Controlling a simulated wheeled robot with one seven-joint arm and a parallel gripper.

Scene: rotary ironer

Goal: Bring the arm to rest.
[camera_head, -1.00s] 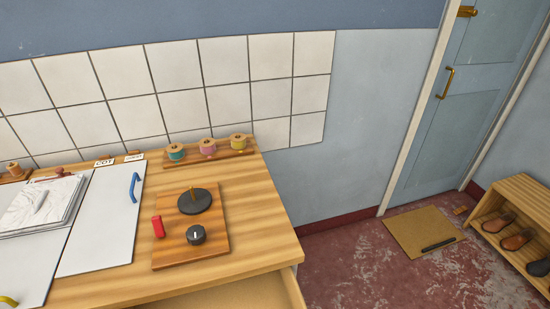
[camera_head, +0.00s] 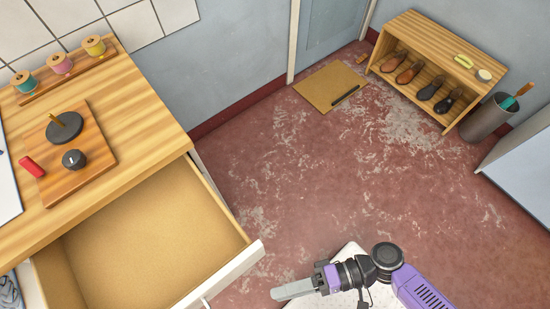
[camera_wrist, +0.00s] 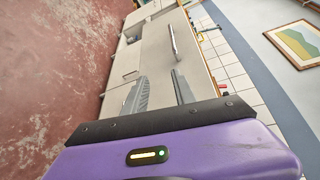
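My arm, purple and black, shows at the lower edge of the head view. It reaches left over the floor, near the front of an open drawer. My gripper (camera_head: 280,293) appears there as grey fingers seen from the side, with a gap of floor between them and the drawer front. In the wrist view the two grey fingers of my gripper (camera_wrist: 159,78) stand apart with nothing between them, so it is open and empty.
The empty wooden drawer (camera_head: 150,235) is pulled out under the worktop (camera_head: 135,85). A wooden board (camera_head: 95,150) with a black knob lies on top. A shoe rack (camera_head: 405,40), a grey bin (camera_head: 488,122) and a doormat (camera_head: 318,88) stand farther off. The red floor between is clear.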

